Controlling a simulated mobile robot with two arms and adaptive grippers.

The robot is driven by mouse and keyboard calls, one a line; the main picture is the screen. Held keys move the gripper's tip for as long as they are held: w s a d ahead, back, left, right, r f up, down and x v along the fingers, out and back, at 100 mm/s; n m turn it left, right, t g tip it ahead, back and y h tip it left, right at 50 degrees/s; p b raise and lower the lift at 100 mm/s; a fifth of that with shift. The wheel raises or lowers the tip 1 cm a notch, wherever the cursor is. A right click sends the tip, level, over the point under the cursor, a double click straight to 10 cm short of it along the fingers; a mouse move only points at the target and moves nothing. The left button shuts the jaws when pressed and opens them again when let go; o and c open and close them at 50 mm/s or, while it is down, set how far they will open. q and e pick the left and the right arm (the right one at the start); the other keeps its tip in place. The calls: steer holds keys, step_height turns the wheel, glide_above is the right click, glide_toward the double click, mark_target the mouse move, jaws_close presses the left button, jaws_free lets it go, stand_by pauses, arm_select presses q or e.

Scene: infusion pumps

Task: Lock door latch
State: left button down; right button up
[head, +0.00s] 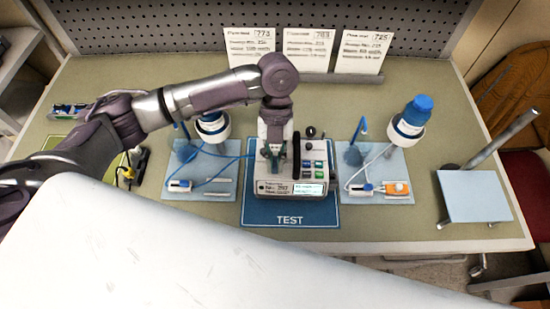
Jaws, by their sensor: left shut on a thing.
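The infusion pump (312,187) stands on the blue TEST mat (290,220) in the middle of the bench. It has a small lit screen, coloured buttons and a dark vertical part on its front. My left gripper (274,158) reaches down from above onto the left part of the pump. It is shut on a small part there, likely the door latch, which the fingers mostly hide. I cannot tell the latch's position. A dark round knob (311,132) shows at the pump's top, right of the gripper. My right gripper does not show.
Three cards (308,50) stand at the back. A tilted light-blue plate (474,196) is at right. Yellow-black tool (132,167) lies left. A large white surface (150,260) covers the foreground.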

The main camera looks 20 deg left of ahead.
arm_select(q)
steer(key=c, duration=1.2)
jaws_free()
steer(key=v, duration=1.2)
steer(key=shift+s, duration=0.1)
